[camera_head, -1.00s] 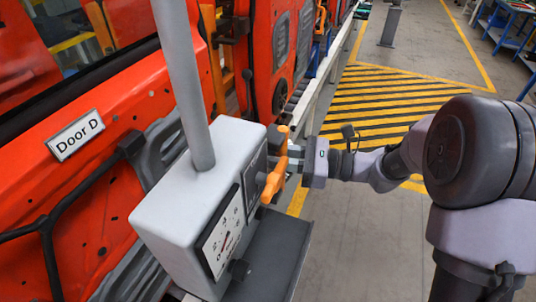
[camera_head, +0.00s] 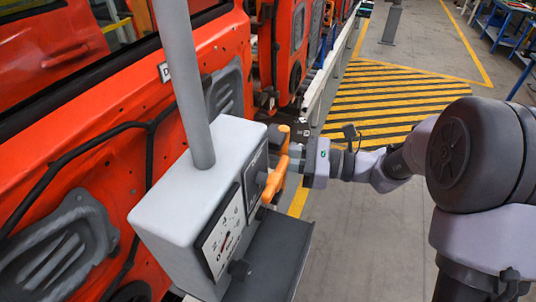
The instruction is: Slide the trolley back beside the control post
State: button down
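A light grey box (camera_head: 195,195) with a dial on its front hangs on a grey pole (camera_head: 187,80); it seems to be the trolley. An orange handle (camera_head: 275,180) sits on its right side. My gripper (camera_head: 293,160) comes from the right and is at the handle. The fingers are small and partly hidden, so I cannot tell whether they are closed on it. A grey post (camera_head: 391,22) stands far off at the top; I cannot tell whether it is the control post.
Red car doors (camera_head: 95,150) stand along the line behind and left of the box. A dark tray (camera_head: 268,255) is below the handle. A pale rail (camera_head: 330,72) runs away along the line. Yellow-striped floor (camera_head: 385,100) lies clear beyond my arm. Blue benches (camera_head: 508,30) are at the top right.

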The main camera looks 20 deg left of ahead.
jog(key=shift+r, duration=0.1)
jog(key=c, duration=1.5)
grip_release()
jog(key=d, duration=0.5)
jog(key=w+d, duration=0.1)
jog(key=d, duration=0.5)
jog(key=w+d, duration=0.1)
jog(key=d, duration=0.5)
jog(key=shift+d, duration=0.2)
